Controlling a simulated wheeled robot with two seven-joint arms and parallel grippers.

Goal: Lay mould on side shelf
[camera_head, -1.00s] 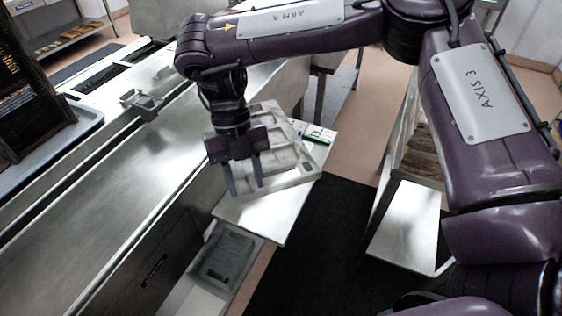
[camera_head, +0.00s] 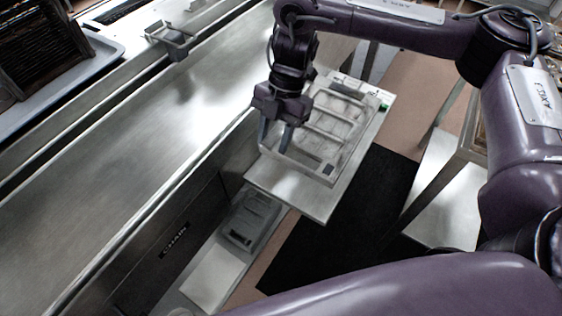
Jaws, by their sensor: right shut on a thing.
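The mould (camera_head: 349,125) is a pale grey, shallow rectangular tray with raised cross bars and a small dark patch near its front corner. It lies flat, or nearly flat, over the side shelf (camera_head: 301,195), a bright metal plate beside the long steel line. I cannot tell whether its underside fully touches the shelf. My right gripper (camera_head: 276,140) points down at the mould's left edge and is shut on it. The mould's far left corner is partly hidden by my right gripper and wrist. My left gripper does not show.
A long steel conveyor top (camera_head: 130,140) runs along the left. A grey tray-like thing (camera_head: 249,221) sits on a lower ledge beneath the shelf. A black mat (camera_head: 345,225) covers the floor to the right.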

